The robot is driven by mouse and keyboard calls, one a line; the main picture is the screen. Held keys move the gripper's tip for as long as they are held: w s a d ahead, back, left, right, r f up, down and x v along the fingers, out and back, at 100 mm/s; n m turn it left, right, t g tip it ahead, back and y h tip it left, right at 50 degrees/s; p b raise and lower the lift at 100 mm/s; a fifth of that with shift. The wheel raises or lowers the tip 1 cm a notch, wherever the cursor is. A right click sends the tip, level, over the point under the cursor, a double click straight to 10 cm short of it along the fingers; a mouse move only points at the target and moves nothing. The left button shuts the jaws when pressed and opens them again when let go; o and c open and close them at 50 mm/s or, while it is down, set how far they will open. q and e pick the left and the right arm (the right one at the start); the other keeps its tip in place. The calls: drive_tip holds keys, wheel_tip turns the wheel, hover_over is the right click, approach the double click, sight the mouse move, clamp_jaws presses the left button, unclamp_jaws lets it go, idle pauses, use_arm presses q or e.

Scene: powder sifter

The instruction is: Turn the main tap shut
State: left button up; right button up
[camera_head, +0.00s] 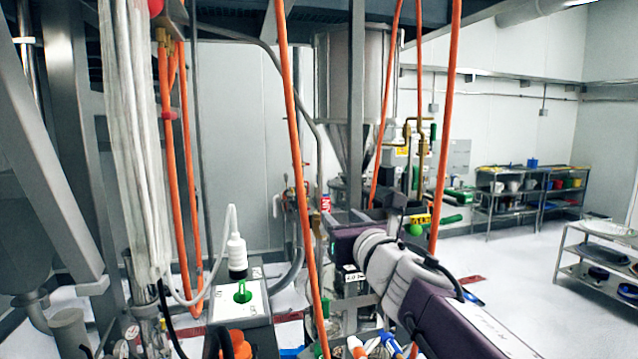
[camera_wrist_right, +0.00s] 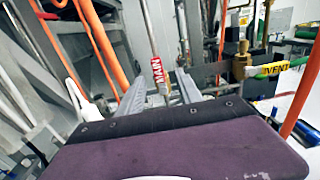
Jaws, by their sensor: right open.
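The main tap's handle carries a red label reading MAIN (camera_wrist_right: 157,74) in the right wrist view. The label sits on a slim upright handle or pipe. My left gripper is not in view.
Orange hoses (camera_head: 297,150) hang close to my right arm. A green handle with a yellow VENT label (camera_wrist_right: 270,70) is to the right of the main tap. A steel hopper (camera_head: 335,75) stands above. Shelves (camera_head: 515,190) stand at the right, with open floor before them.

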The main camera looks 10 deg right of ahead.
sight(325, 208)
drive_tip(key=w, duration=0.2)
drive_tip(key=w+a, duration=0.1)
drive_tip(key=w, duration=0.2)
drive_tip(key=shift+w+a+f+b, duration=0.1)
drive_tip(key=shift+w+a+b, duration=0.2)
drive_tip(key=shift+a, duration=0.1)
drive_tip(key=w, duration=0.2)
drive_tip(key=w+d, duration=0.1)
drive_tip(key=shift+w+f, duration=0.1)
drive_tip(key=shift+w, duration=0.3)
drive_tip(key=shift+w+d, duration=0.1)
drive_tip(key=shift+d, duration=0.2)
drive_tip(key=shift+a, duration=0.35)
drive_tip(key=c, duration=0.3)
drive_tip(key=shift+a, duration=0.15)
drive_tip(key=c, duration=0.5)
drive_tip(key=shift+d, duration=0.2)
clamp_jaws()
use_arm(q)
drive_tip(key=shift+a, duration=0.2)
